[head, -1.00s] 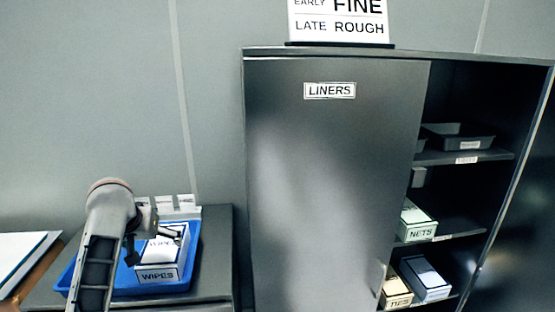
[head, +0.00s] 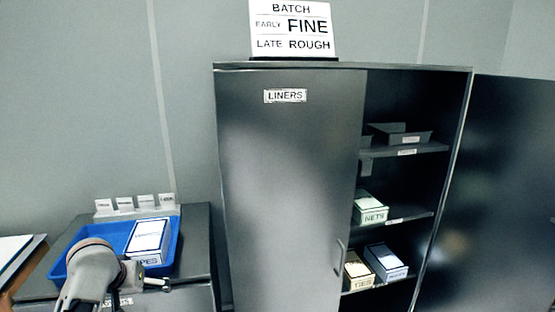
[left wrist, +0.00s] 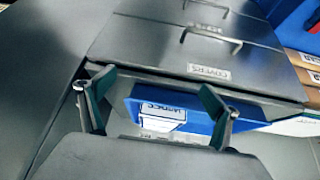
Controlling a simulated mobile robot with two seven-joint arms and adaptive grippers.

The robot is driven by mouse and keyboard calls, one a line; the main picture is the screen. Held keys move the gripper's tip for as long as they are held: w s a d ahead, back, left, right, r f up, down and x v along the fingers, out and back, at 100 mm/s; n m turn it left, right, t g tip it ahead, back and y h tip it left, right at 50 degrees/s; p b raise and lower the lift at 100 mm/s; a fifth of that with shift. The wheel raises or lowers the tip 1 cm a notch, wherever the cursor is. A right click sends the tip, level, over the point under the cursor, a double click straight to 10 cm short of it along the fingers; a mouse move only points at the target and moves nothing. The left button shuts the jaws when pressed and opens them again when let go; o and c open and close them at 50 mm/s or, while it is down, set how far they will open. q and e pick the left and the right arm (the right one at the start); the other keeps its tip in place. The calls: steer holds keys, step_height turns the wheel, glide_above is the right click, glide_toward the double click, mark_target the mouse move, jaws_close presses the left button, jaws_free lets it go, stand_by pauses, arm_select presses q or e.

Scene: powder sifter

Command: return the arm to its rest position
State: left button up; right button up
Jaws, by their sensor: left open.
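My left gripper (head: 157,283) is at the lower left of the head view, in front of the blue tray, with my wrist covering the tray's front left part. In the left wrist view its two fingers (left wrist: 152,108) are spread apart with nothing gripped between them. The white wipes box (head: 147,240) sits in the blue tray (head: 75,262); the gripper hides part of its label. Beyond the fingers, the left wrist view also shows the tray (left wrist: 190,122) and a white labelled box (left wrist: 160,115). My right gripper is not in view.
The tray stands on a dark drawer cabinet (head: 196,235) with small label cards (head: 135,203) behind it. A tall cabinet (head: 285,180) stands to the right, its right side open on shelves with boxes. A drawer labelled COVERS (left wrist: 209,72) shows in the left wrist view.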

arm_select(q)
steer(key=s+d+f+m+h, duration=0.1)
steer(key=s+d+f, duration=0.25)
steer(key=f, duration=0.35)
steer(key=s+d+f+m, duration=0.1)
steer(key=s+d+f, duration=0.1)
steer(key=s+f, duration=0.35)
steer(key=s+d+f+m+t, duration=0.1)
steer(key=s+d+f, duration=0.1)
steer(key=s+f, duration=0.2)
steer(key=s+d+f+m+t+h, duration=0.1)
steer(key=s+d+f, duration=0.2)
steer(key=s, duration=0.5)
steer(key=s+d+f+m+t, duration=0.2)
steer(key=s+d+f, duration=0.1)
steer(key=s+f, duration=0.2)
steer(key=shift+s+d+h, duration=0.25)
steer(key=shift+s+h, duration=0.15)
steer(key=shift+s, duration=0.55)
